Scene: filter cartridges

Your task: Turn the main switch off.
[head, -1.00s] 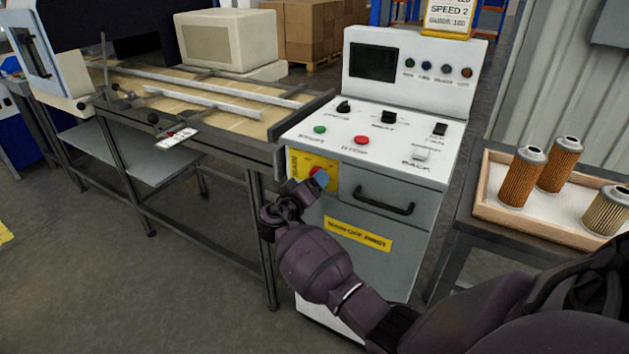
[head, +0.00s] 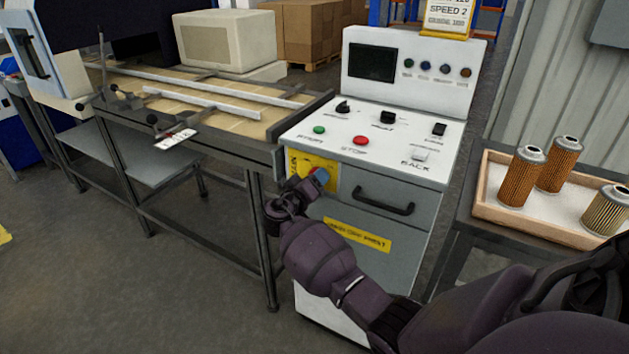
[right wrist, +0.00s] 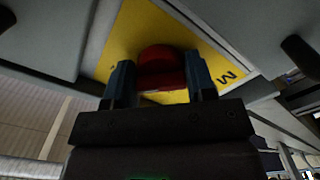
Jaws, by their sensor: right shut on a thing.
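The main switch is a red knob (right wrist: 163,68) on a yellow plate (head: 303,164) on the front of the white control cabinet (head: 395,149). My right gripper (head: 319,176) is at the knob. In the right wrist view its two blue fingers (right wrist: 160,82) stand on either side of the knob and are shut on it. In the head view the gripper hides most of the knob, and its exact angle is hard to tell. My left gripper is not in view.
A drawer handle (head: 384,201) sticks out right of the switch. Green start (head: 319,130) and red stop (head: 360,140) buttons sit on the panel above. A conveyor table (head: 215,105) stands left, and a tray (head: 487,200) with filter cartridges stands right.

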